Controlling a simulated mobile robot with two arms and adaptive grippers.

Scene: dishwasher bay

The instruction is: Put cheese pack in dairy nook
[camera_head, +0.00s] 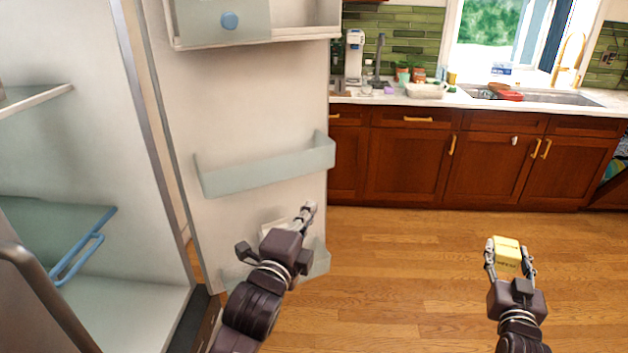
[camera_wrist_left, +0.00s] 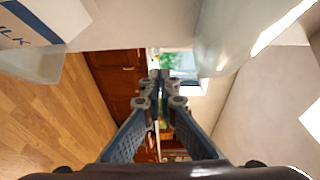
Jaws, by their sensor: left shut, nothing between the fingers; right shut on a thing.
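The cheese pack (camera_head: 507,250) is a small yellow block with dark print. My right gripper (camera_head: 509,262) is shut on it and holds it over the wood floor, well right of the fridge. What looks like the dairy nook (camera_head: 196,22) is a pale box with a blue knob (camera_head: 229,20) high on the open fridge door; its top is out of the frame. My left gripper (camera_head: 307,211) is shut and empty beside the lower part of the door. Its closed fingers (camera_wrist_left: 161,85) also show in the left wrist view.
The fridge door (camera_head: 255,115) stands open with a middle door bin (camera_head: 265,168) and a lower bin (camera_head: 318,262). A carton (camera_wrist_left: 38,22) lettered like "MILK" shows close to my left gripper. Wooden cabinets (camera_head: 415,165) line the back. The floor between is clear.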

